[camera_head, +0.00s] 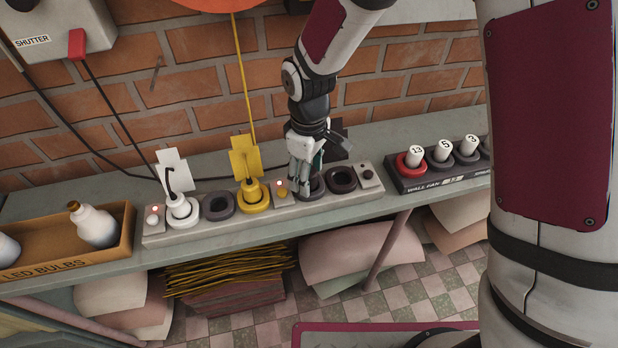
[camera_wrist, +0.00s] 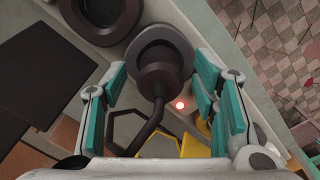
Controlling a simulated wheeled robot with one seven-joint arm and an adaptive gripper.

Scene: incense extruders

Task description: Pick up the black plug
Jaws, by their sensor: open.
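The black plug (camera_wrist: 160,78) sits in a dark round socket (camera_wrist: 172,38) in the wrist view, with its black cable running down toward my gripper's base. In the head view the black plug (camera_head: 316,184) is mostly hidden behind my gripper (camera_head: 306,186). My gripper is open, with its teal-padded fingers (camera_wrist: 162,82) on either side of the plug. A gap shows between each finger and the plug in the wrist view. The plug's socket is on a grey power strip (camera_head: 215,228) on the shelf.
A white plug (camera_head: 181,209) and a yellow plug (camera_head: 255,197) stand in the same strip, left of my gripper. An empty socket (camera_head: 342,180) is to its right. A numbered knob panel (camera_head: 440,172) and an LED bulb box (camera_head: 122,246) flank the strip. A brick wall stands behind.

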